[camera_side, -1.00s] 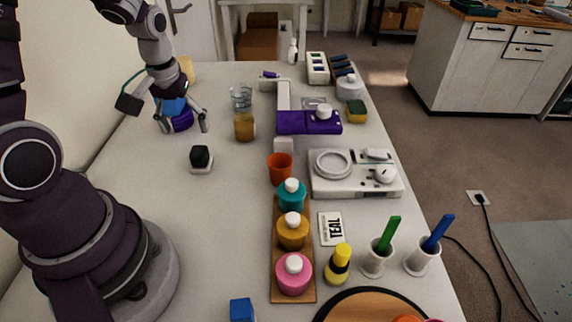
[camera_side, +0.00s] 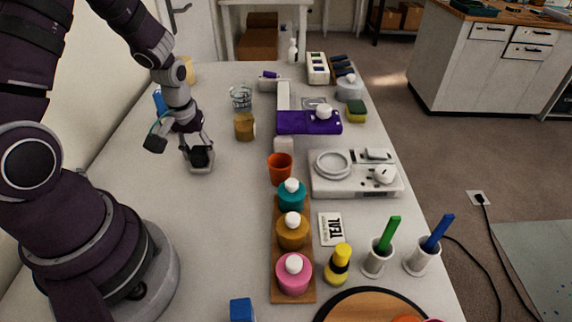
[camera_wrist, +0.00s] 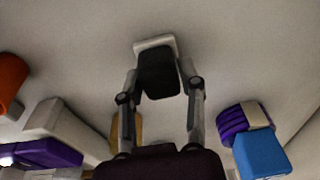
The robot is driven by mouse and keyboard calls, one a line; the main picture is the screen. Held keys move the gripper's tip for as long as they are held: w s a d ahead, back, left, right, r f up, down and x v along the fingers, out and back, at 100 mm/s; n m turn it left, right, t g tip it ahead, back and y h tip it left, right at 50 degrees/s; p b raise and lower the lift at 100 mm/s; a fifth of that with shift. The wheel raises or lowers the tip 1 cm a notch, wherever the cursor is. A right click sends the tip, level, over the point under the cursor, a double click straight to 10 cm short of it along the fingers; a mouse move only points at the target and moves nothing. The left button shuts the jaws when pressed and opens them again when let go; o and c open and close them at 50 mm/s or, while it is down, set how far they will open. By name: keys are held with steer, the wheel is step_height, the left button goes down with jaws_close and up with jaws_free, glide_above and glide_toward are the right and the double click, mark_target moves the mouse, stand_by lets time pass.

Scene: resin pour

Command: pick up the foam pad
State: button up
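A small block with a black top and a pale base (camera_side: 201,167) stands on the left of the table; it looks like the foam pad, though the pictures do not name it. In the wrist view the black part (camera_wrist: 158,74) sits between my fingertips, with its pale base beyond it. My gripper (camera_side: 199,152) points down over the block, one finger on each side. The fingers look spread around it; whether they touch its sides cannot be told. In the wrist view my gripper (camera_wrist: 160,78) shows both fingers clearly. The block appears to rest on the table.
An amber jar (camera_side: 245,127) and an orange cup (camera_side: 280,168) stand to the right. A purple roll (camera_wrist: 232,123) and a blue block (camera_wrist: 262,155) lie right in the wrist view. A wooden rack (camera_side: 279,246) holds bottles. The table left of the rack is mostly clear.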

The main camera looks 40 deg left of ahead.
jaws_close()
steer(key=shift+r, duration=0.1)
